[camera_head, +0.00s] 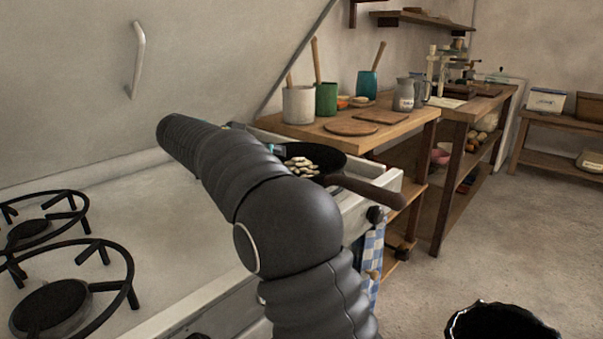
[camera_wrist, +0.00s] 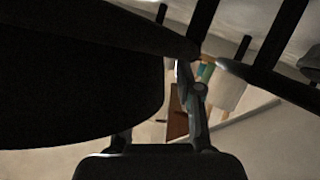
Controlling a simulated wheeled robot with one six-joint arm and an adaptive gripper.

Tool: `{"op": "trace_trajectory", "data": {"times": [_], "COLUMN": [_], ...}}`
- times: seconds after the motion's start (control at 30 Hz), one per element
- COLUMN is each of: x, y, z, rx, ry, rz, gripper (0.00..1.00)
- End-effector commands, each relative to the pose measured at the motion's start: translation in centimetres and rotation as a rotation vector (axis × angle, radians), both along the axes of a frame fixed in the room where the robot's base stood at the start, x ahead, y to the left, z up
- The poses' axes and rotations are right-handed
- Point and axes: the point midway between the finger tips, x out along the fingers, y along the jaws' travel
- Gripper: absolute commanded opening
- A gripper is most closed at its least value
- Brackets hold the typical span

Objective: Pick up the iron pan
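The iron pan (camera_head: 327,158) is dark, with a brown handle (camera_head: 365,190) pointing right and pale pieces lying in it. In the head view it rests at the far right of the stove, partly behind my arm. In the wrist view a large dark shape, which looks like the pan (camera_wrist: 75,90), fills the left side very close up. My gripper (camera_wrist: 165,75) is at the pan; its right finger shows beside the dark edge. The left finger is mostly hidden behind that shape. Whether the fingers grip the pan cannot be seen.
The white stove top (camera_head: 170,235) has black burner grates (camera_head: 75,270) at left. A wooden table (camera_head: 375,132) beyond holds a white pot (camera_head: 298,106), a green pot (camera_head: 326,99), boards and a jug. A black bin (camera_head: 497,322) stands on the floor at lower right.

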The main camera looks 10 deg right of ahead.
Motion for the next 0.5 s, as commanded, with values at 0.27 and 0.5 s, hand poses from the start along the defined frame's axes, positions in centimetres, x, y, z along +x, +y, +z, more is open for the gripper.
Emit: {"op": "trace_trajectory", "data": {"times": [0.27,0.5], "x": [-0.01,-0.03], "y": [0.03,0.00], "z": [0.02,0.21], "rx": [0.000,-0.002], "ry": [0.000,-0.001], "rz": [0.000,0.001], "gripper": [0.00,0.00]}}
